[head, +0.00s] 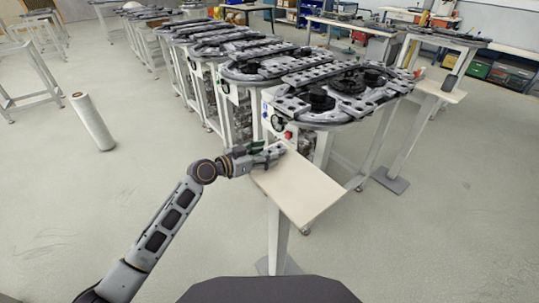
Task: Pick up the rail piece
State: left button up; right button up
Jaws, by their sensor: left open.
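My left gripper (279,151) is at the far left corner of a small pale table (305,192). It is open, with its fingers over the tabletop edge, close to the ring track's front end. The ring track (345,90) is a dark grey oval of rail segments on a white frame behind this table. I cannot single out a separate rail piece for sure; if one lies at the fingers, it is too small or hidden by them. The rest of the small tabletop is bare. My right gripper is not in view.
A second small table (438,90) with a dark upright object (449,82) stands to the right of the track. More track tables line up to the back left. The floor in front is clear.

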pick_arm(q)
grip_shut()
jog(key=shift+r, duration=0.15)
dwell(0.4)
jog(key=shift+r, duration=0.1)
